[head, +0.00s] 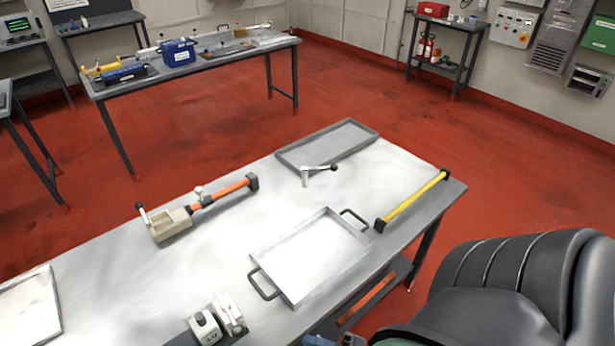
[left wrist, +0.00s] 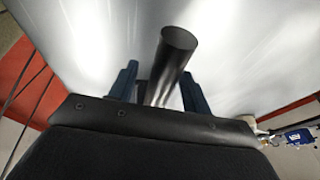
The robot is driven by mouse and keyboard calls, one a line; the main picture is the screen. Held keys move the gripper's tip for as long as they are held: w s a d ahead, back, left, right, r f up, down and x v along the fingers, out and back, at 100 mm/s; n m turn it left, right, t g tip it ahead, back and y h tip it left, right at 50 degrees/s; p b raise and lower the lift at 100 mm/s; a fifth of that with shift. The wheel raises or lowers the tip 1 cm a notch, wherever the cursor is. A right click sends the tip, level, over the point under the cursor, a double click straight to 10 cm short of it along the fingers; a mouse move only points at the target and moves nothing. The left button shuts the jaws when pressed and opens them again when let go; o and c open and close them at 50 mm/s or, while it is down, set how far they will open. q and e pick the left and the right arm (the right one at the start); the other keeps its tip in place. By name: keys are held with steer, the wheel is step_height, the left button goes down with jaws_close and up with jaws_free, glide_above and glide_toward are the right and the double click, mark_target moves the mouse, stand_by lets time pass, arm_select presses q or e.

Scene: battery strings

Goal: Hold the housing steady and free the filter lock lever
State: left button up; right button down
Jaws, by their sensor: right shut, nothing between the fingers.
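A beige open-topped housing (head: 171,224) sits on the left part of the table, with a small lever (head: 143,213) with a pale grip standing at its left corner. An orange tube (head: 222,192) with a black end runs from it to the right. A separate silver lever (head: 318,170) stands by the grey tray. I cannot tell which lever is the filter lock. My right gripper (head: 335,340) is partly cut off at the bottom edge, shut and empty, away from the housing. My left gripper (left wrist: 157,88) shows only in its wrist view, fingers apart, with a dark cylinder (left wrist: 178,45) in front.
A handled metal tray (head: 312,250) lies mid-table, a grey tray (head: 345,137) behind it, a yellow bar (head: 412,200) at the right edge. A pale device (head: 215,318) is at the front. Another workbench (head: 200,62) stands behind. Table around the housing is clear.

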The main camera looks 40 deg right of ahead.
arm_select(q)
steer(key=v, duration=1.2)
steer(key=shift+s, duration=0.1)
